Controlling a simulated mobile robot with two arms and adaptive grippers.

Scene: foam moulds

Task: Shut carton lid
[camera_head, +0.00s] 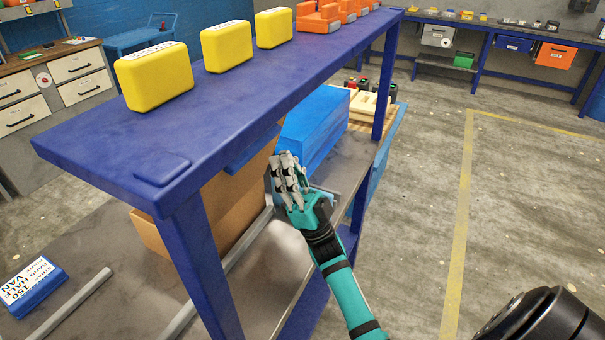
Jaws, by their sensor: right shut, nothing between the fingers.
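A brown cardboard carton (226,205) stands on the lower shelf, under the blue top shelf. The top shelf and its front post hide much of it, so I cannot tell how its lid lies. My right gripper (283,165) is shut and empty at the right end of the carton, in front of a blue box (318,125). I cannot tell whether it touches the carton. My left gripper is not in view.
The blue top shelf (250,95) carries yellow cases (156,76) and orange items (318,18). Its blue post (205,260) stands left of my right arm. Metal rails (70,303) run along the lower level. The concrete floor (420,180) at right is clear.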

